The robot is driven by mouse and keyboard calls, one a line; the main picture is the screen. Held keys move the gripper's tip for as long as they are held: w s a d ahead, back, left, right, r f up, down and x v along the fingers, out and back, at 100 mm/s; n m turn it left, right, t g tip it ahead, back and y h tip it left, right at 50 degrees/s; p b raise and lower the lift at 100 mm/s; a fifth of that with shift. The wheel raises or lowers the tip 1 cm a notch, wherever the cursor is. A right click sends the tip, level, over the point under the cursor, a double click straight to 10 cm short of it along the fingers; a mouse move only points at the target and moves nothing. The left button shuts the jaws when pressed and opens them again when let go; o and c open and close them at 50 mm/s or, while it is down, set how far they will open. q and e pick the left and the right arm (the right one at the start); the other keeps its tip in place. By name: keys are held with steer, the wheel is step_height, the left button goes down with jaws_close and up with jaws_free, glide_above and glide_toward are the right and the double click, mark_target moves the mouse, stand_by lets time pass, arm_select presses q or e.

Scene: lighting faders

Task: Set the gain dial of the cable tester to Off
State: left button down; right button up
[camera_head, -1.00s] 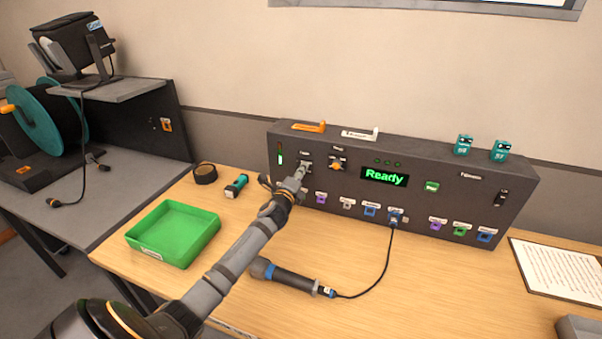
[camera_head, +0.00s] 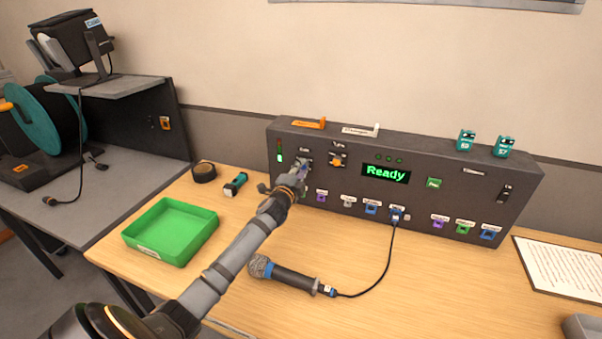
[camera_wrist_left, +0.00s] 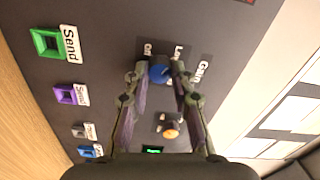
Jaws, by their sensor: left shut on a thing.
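The cable tester (camera_head: 440,205) is a long dark box at the back of the table, with a green "Ready" display (camera_head: 385,174). Its gain dial (camera_wrist_left: 160,72) is a round blue knob in the left wrist view, with "Gain", "Off" and a partly covered "Lo" label around it. My left gripper (camera_wrist_left: 161,75) is shut on the dial, one finger on each side. In the head view my left gripper (camera_head: 301,169) is at the left part of the panel and mostly hides the dial. The dial's exact pointer direction cannot be told. My right gripper is not in view.
An orange knob (camera_head: 337,161) sits close to the gripper, with coloured sockets along the lower panel. A microphone (camera_head: 285,276) is cabled to a blue socket. A green tray (camera_head: 172,231) stands at left, and a paper sheet (camera_head: 565,268) lies at right. Table front is clear.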

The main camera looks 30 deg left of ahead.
arm_select(q)
steer(key=shift+n+b, duration=3.35)
steer(key=shift+n, duration=4.45)
steer(key=c, duration=1.1)
jaws_free()
steer(key=shift+s, duration=0.1)
